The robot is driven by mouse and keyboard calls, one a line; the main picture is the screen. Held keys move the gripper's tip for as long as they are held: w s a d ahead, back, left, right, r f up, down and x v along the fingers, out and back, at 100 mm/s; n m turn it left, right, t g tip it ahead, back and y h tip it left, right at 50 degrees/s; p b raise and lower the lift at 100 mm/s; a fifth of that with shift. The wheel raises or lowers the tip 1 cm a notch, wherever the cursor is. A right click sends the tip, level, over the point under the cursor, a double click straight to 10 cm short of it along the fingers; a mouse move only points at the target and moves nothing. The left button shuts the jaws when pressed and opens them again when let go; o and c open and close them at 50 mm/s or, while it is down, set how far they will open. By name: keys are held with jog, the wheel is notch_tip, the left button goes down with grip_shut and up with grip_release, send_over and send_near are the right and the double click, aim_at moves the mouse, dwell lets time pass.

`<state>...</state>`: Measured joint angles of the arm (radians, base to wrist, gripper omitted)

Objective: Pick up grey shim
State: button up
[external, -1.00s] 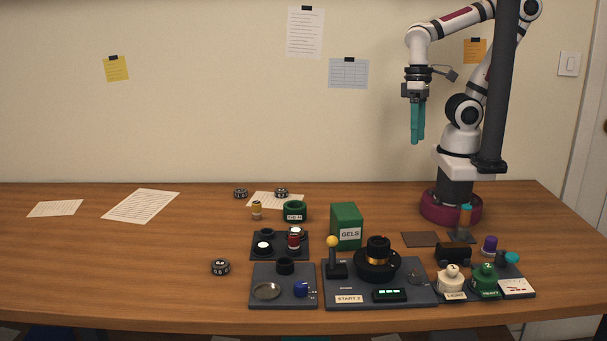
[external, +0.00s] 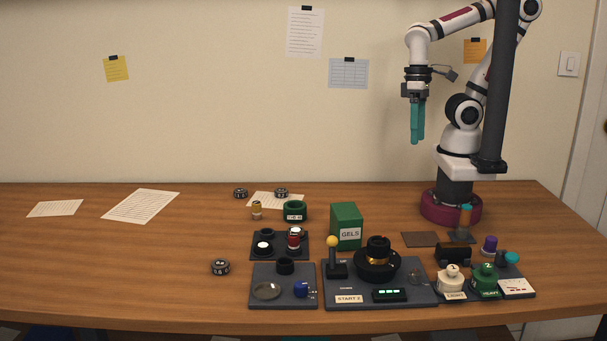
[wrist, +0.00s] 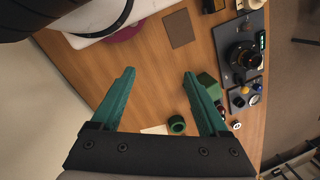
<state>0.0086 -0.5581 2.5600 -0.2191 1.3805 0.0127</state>
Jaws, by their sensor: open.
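My gripper (external: 417,138) hangs open and empty high above the back right of the table, teal fingers pointing down. In the wrist view its fingers (wrist: 159,73) stand wide apart with nothing between them. I cannot tell for sure which piece is the grey shim. Small dark grey round pieces with pale markings lie on the wood: one at the front left (external: 220,267), and two at the back, left (external: 240,193) and right (external: 281,192). A flat, silver-rimmed disc (external: 267,291) lies on the front left dark tray (external: 256,303). My gripper is far from all of these.
A green GELS box (external: 345,226) stands mid-table. In front are a dark station (external: 328,300) with a black lens body (external: 377,262) and a yellow-knobbed lever (external: 333,254). A green ring (external: 295,212) stands behind. Weights (external: 451,280) crowd the right. The left table is mostly clear.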

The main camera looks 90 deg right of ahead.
jog(key=shift+o, duration=0.5)
jog(key=w+d+n+g+h, duration=0.1)
jog(key=w+d+n+h, duration=0.25)
jog(key=w+n, duration=0.45)
jog(key=n+t+h, duration=0.4)
jog(key=n+t, duration=0.9)
jog(key=n, duration=1.6)
send_over(223, 264)
jog(key=s+a, duration=0.3)
jog(key=s, duration=0.4)
jog(key=s+a, duration=0.3)
jog(key=s, duration=0.4)
jog(key=f, duration=1.6)
jog(key=shift+d+f, duration=0.25)
jog(key=shift+f, duration=0.05)
jog(key=x, duration=1)
jog(key=a+x, duration=0.1)
jog(key=x, duration=0.4)
jog(key=shift+w+d+r, duration=0.15)
jog(key=shift+w, duration=0.3)
grip_shut()
